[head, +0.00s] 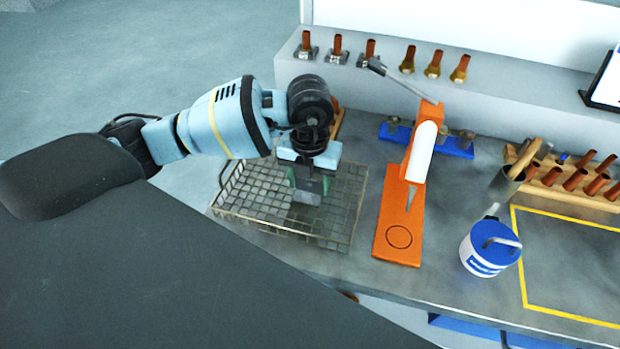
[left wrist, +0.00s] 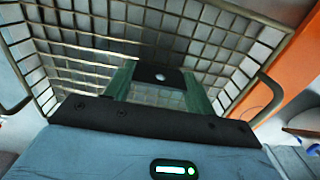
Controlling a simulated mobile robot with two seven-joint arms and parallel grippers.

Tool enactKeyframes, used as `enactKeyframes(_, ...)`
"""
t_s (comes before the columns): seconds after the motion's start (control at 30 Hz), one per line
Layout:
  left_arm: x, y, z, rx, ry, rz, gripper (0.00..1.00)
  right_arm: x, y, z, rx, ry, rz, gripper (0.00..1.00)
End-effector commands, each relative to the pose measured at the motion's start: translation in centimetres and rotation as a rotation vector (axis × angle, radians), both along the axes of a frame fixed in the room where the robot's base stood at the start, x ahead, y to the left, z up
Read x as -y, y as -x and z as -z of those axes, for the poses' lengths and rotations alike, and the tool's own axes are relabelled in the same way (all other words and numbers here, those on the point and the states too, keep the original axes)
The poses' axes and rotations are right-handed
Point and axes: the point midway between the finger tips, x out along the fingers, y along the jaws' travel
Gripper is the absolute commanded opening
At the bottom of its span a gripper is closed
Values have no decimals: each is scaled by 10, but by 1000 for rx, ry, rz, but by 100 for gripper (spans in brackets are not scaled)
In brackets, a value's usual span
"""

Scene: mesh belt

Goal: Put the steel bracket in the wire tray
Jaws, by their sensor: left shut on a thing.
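The wire tray (head: 342,205) is a shallow mesh basket on the bench's left end; its grid also fills much of the left wrist view (left wrist: 85,50). My left gripper (head: 308,183) points down over the tray, its green fingers shut on the steel bracket (head: 306,197). In the left wrist view the bracket is a dark plate with a round hole (left wrist: 150,75), held between the fingers (left wrist: 157,88). I cannot tell whether the bracket touches the tray floor. My right gripper is not in view.
An orange press (head: 398,225) with a raised lever stands right of the tray. A blue-lidded white tub (head: 485,252) and a yellow-outlined area (head: 570,265) lie further right. Copper-topped fittings (head: 433,66) line the back shelf. A wooden rack (head: 560,185) stands at the right.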

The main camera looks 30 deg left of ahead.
Motion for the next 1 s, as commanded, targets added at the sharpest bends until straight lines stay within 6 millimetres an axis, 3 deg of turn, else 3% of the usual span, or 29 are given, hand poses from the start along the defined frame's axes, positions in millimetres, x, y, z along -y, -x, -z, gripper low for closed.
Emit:
enactKeyframes(0.3, 0, 0, 2, 2, 1, 0, 28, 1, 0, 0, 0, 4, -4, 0)
enactKeyframes(0.33, 0, 0, 3, 2, 1, 0, 56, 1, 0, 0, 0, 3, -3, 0)
enactKeyframes(0.5, 0, 0, 2, 2, 1, 0, 76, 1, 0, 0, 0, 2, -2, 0)
enactKeyframes(0.8, 0, 0, 0, 2, 1, 0, 76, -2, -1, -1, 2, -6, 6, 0)
enactKeyframes(1.0, 0, -2, -22, 7, 2, 1, 76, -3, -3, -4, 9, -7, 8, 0)
